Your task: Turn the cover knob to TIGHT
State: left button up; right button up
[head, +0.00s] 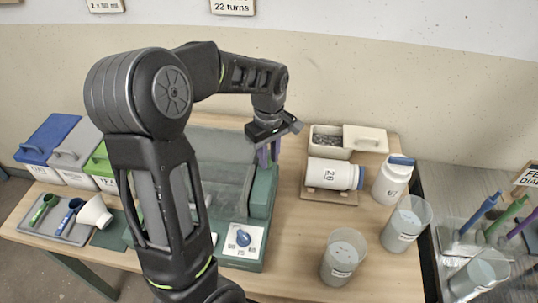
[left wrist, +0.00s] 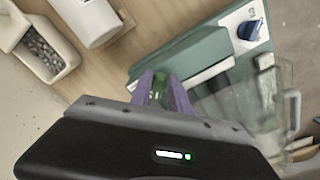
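The blue cover knob (head: 243,238) sits on a white plate on the front of the green machine (head: 262,192). Its lettering is too small to read. The knob also shows at upper right in the left wrist view (left wrist: 250,29). My left gripper (head: 268,156) points down over the machine's back right part, well behind the knob and not touching it. In the left wrist view its purple fingers (left wrist: 163,92) stand a little apart with a bright green piece between them; whether they grip it is unclear. My right gripper is out of view.
My left arm hides part of the machine and its clear cover. Right of it are a white jar lying on a tray (head: 330,174), another jar (head: 392,180), a box of grey bits (head: 328,143) and two clear beakers (head: 342,258). Lidded bins (head: 50,138) stand left.

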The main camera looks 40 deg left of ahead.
pick_arm(q)
grip_shut()
jog(key=shift+m, duration=0.3)
dwell(0.4)
jog(key=m, duration=0.2)
jog(key=m+b, duration=0.1)
jog(key=m, duration=0.1)
jog(key=shift+s+a, duration=0.1)
jog(key=shift+s, duration=0.1)
jog(key=m, duration=0.4)
jog(key=shift+s+a, duration=0.15)
jog(key=shift+m+b, duration=0.3)
grip_release()
